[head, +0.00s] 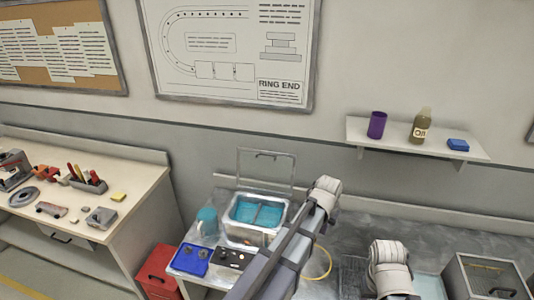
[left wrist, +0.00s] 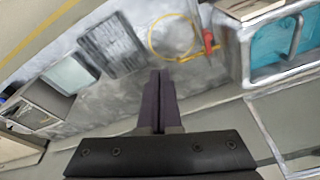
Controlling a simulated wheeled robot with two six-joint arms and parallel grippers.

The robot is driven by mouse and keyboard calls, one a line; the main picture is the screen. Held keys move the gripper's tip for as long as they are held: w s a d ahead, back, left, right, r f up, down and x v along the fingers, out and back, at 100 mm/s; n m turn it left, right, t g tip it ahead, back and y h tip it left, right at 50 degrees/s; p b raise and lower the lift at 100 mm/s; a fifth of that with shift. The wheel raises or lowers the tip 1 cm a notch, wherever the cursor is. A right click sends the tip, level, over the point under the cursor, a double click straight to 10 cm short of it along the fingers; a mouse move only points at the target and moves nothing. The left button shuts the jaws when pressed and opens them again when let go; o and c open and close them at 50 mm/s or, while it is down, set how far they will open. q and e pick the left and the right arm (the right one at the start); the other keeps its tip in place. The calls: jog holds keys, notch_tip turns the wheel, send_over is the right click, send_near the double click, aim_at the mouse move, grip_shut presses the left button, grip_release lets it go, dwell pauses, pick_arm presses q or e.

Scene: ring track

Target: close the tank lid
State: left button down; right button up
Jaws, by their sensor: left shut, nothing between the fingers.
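The tank (head: 229,228) is a metal box with teal liquid inside, in the middle of the head view. Its clear, thin-framed lid (head: 265,170) stands upright at the back edge, open, with a handle near its top. The end of my left arm (head: 325,190) is just right of the tank and lid; its fingers are hidden in this view. In the left wrist view my left gripper (left wrist: 160,100) is shut and empty, apart from the tank (left wrist: 237,50) at the upper right. My right gripper's fingers do not show.
A yellow ring (left wrist: 172,36) and a red part (left wrist: 208,40) lie beside the tank. A shelf (head: 417,138) hangs on the wall to the right.

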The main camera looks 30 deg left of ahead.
pick_arm(q)
jog(key=w+a+r+n+t+p, duration=0.1)
jog(key=w+a+r+p, duration=0.1)
jog(key=w+a+r, duration=0.35)
jog(key=w+a+r+n+t+p, duration=0.1)
jog(key=w+a+r+p, duration=0.15)
jog(key=w+a, duration=0.6)
jog(key=w+a+r+n+t+y+p, duration=0.1)
jog(key=w+a+r+p, duration=0.2)
jog(key=a, duration=0.6)
jog(key=w+a+r+n+t+y+p, duration=0.1)
jog(key=w+a+r+t, duration=0.3)
jog(key=a, duration=0.6)
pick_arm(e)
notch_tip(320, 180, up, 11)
pick_arm(q)
jog(key=w+f+g+b, duration=0.2)
jog(key=w+f+b, duration=0.5)
jog(key=f+b, duration=0.25)
jog(key=s, duration=0.2)
jog(key=s+r+p, duration=0.1)
jog(key=s, duration=0.1)
jog(key=shift+s+d+r, duration=0.1)
jog(key=shift+d, duration=0.05)
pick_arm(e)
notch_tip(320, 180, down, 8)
pick_arm(q)
jog(key=shift+w, duration=0.2)
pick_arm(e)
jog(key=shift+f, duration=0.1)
